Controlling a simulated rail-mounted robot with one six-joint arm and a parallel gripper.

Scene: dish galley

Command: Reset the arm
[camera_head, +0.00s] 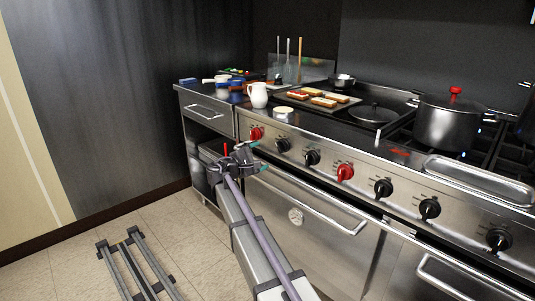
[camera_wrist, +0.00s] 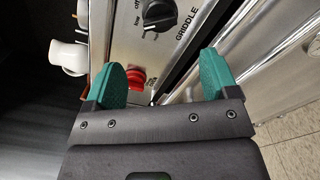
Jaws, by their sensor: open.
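My gripper (camera_head: 258,156) is in front of the stove's front panel, at the end of my raised arm. Its two teal fingertips are spread apart, and in the wrist view my gripper (camera_wrist: 162,68) is open with nothing held between the fingers. A red knob (camera_wrist: 136,78) and a black knob (camera_wrist: 159,14) on the griddle panel show beyond the fingers. I cannot tell from the pictures whether a finger touches the panel.
The stove front (camera_head: 325,172) with its knobs and oven handle (camera_head: 310,208) is close to the right of my arm. A white pitcher (camera_head: 259,95), a tray of toast (camera_head: 322,98) and a lidded pot (camera_head: 447,122) stand on top. Tiled floor (camera_head: 80,240) at left is mostly open.

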